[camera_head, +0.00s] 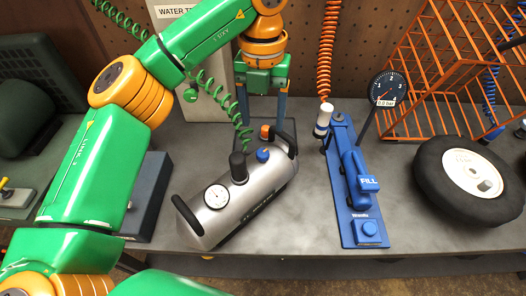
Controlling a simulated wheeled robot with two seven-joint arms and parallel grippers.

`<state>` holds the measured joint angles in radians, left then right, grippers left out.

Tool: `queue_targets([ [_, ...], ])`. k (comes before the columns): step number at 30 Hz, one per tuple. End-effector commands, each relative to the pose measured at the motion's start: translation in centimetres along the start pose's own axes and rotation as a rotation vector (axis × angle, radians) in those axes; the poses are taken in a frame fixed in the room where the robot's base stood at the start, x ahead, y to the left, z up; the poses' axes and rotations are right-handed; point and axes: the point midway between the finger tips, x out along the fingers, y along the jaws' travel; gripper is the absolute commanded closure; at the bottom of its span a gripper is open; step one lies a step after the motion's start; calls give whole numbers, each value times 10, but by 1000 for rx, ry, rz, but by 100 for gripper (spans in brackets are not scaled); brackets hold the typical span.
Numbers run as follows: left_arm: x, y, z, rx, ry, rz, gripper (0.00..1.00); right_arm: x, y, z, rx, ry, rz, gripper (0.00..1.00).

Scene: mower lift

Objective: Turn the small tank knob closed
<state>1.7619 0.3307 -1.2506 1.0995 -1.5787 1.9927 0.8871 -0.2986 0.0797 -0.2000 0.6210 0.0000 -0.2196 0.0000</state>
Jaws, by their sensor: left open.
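The silver tank (258,204) lies slantwise on the grey bench, with a black handle at each end and a round white gauge (217,196). A small blue knob (263,156) sits on its top, beside a taller black fitting (238,168) with a green coiled hose. I cannot read how far the blue knob is turned. My left gripper (265,118) points down behind the tank's far end, its two fingers apart and empty. It looks clear of the blue knob. An orange cap (266,133) shows just below the fingers. My right gripper is not in view.
A blue fill stand (349,222) with a dial gauge (387,89) stands right of the tank. A wheel (432,193) and an orange wire cage (420,107) are further right. A dark box (150,195) is at left. Bare bench (305,220) lies between tank and stand.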

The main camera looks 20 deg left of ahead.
Motion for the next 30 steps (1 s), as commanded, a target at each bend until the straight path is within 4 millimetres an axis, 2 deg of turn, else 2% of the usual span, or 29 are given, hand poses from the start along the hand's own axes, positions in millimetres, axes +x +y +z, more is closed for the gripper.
queue_targets([
  [1, 17, 0, 0, 0, 0, 0, 32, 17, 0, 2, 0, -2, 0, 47],
  [4, 27, 0, 0, 0, 0, 0, 32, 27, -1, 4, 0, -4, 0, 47],
  [8, 36, 0, 0, 1, 2, 0, 32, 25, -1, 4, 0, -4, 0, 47],
  [16, 84, 0, 0, -2, 3, -1, 32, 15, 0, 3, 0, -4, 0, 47],
  [20, 94, 0, 0, -2, 0, -1, 32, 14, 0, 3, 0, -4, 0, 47],
  [26, 96, 0, 0, -2, -1, -1, 32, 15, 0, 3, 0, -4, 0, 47],
  [30, 96, 0, 0, -1, 0, -1, 70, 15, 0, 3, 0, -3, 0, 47],
])
